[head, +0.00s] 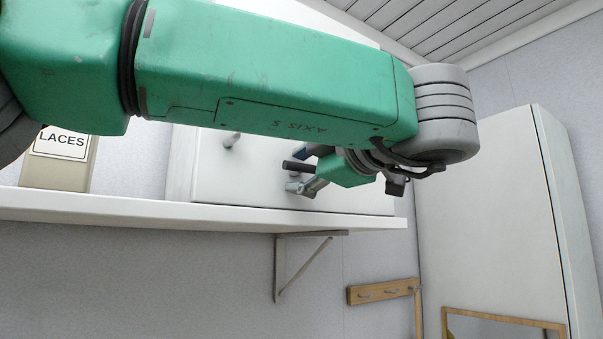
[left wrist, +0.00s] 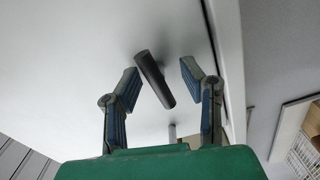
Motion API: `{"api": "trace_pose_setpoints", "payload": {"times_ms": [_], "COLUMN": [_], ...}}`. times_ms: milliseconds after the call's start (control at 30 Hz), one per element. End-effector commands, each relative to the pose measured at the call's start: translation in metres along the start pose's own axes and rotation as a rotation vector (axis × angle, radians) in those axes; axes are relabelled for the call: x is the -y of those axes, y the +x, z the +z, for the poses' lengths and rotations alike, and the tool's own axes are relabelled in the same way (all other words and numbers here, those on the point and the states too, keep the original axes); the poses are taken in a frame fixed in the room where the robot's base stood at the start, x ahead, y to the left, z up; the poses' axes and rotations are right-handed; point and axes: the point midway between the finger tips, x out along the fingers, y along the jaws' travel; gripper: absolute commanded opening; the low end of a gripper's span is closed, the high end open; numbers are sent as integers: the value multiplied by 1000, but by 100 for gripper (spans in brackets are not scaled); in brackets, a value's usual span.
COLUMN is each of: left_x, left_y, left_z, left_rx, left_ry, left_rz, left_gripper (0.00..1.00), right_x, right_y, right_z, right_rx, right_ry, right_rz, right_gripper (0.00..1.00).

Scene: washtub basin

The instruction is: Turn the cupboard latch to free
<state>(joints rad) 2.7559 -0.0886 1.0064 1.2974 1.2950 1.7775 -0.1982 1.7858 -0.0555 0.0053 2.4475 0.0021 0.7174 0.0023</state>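The cupboard (head: 208,165) is a white box on the shelf, partly hidden behind my left arm. Its latch (head: 297,166) is a short dark bar on the white front. In the left wrist view the latch (left wrist: 155,80) lies tilted between the two blue-grey fingers, with gaps on both sides. My left gripper (left wrist: 159,75) is open around it and shows no contact. In the head view the left gripper (head: 306,171) is at the cupboard front, its fingers above and below the latch. My right gripper is not in view.
A small grey knob (head: 231,140) sticks out of the cupboard front. A box labelled LACES (head: 57,171) stands on the white shelf (head: 150,211) at left. A bracket (head: 279,268) and wooden hook rail (head: 383,291) are below. A tall white cabinet (head: 490,210) stands at right.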

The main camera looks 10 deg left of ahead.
Motion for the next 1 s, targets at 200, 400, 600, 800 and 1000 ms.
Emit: {"api": "trace_pose_setpoints", "payload": {"times_ms": [200,400,600,800,1000], "left_x": [0,2,3,3,3], "left_y": [-23,-55,-64,-63,-65], "left_z": [2,2,1,1,2], "left_rx": [1,1,-1,0,0], "left_ry": [2,2,1,1,3], "left_rz": [2,-2,-6,-7,-5], "left_gripper": [36,36,36,36,36], "right_x": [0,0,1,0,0], "right_y": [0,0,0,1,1], "right_z": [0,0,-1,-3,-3], "right_rx": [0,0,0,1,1], "right_ry": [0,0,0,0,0], "right_rz": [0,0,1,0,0], "right_gripper": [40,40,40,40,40]}}
